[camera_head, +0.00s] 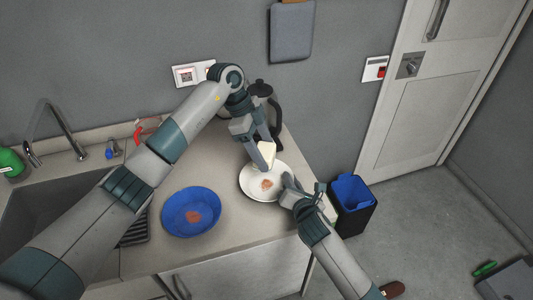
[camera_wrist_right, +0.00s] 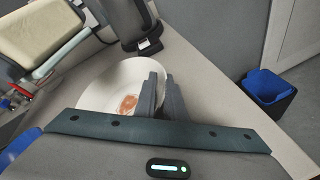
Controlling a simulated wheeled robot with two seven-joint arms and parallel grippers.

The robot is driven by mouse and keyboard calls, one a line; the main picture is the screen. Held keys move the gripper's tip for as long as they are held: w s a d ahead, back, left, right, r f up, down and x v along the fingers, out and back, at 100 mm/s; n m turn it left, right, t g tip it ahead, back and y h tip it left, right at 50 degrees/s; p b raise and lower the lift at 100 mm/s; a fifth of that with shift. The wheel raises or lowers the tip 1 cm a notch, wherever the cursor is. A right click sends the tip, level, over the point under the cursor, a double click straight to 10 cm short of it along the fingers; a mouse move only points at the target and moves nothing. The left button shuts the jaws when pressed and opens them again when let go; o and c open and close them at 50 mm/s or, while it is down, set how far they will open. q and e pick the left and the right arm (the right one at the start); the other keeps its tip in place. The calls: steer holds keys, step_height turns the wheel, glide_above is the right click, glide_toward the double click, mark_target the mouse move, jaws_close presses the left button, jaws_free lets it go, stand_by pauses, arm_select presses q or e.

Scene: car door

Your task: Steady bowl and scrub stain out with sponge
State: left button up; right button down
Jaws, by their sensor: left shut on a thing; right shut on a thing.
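A white bowl (camera_head: 250,190) with a reddish-brown stain (camera_head: 266,184) inside stands near the right end of the counter. The bowl also shows in the right wrist view (camera_wrist_right: 105,92), with the stain (camera_wrist_right: 127,104) in it. My right gripper (camera_head: 288,186) is shut on the bowl's right rim; its fingers (camera_wrist_right: 163,95) straddle the rim in the wrist view. My left gripper (camera_head: 264,150) is shut on a pale cream sponge (camera_head: 268,154), held above the bowl's far side.
A blue bowl (camera_head: 180,212) with a similar stain sits left of the white bowl. A sink with a faucet (camera_head: 60,130) is at the left, and a dark coffee press (camera_head: 262,90) stands behind. A black bin with blue liner (camera_head: 352,192) stands right of the counter.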

arm_select(q)
steer(key=shift+w+d+f, duration=0.15)
steer(key=shift+w+f, duration=0.2)
steer(key=shift+f, duration=0.3)
steer(key=shift+w+d+f, duration=0.1)
steer(key=shift+w+f, duration=0.25)
steer(key=shift+f, duration=0.25)
steer(key=shift+f, duration=0.2)
glide_above(271, 186)
steer(key=a, duration=0.2)
steer(key=shift+w+d+f, duration=0.1)
steer(key=shift+d+f, duration=0.05)
steer(key=shift+f, duration=1.95)
steer(key=shift+w+d+f, duration=0.1)
steer(key=shift+f, duration=2)
steer(key=shift+s+f, duration=0.1)
steer(key=shift+f, duration=0.4)
steer(key=shift+d, duration=0.5)
steer(key=shift+a, duration=0.2)
steer(key=shift+a, duration=0.7)
steer(key=shift+d, duration=0.15)
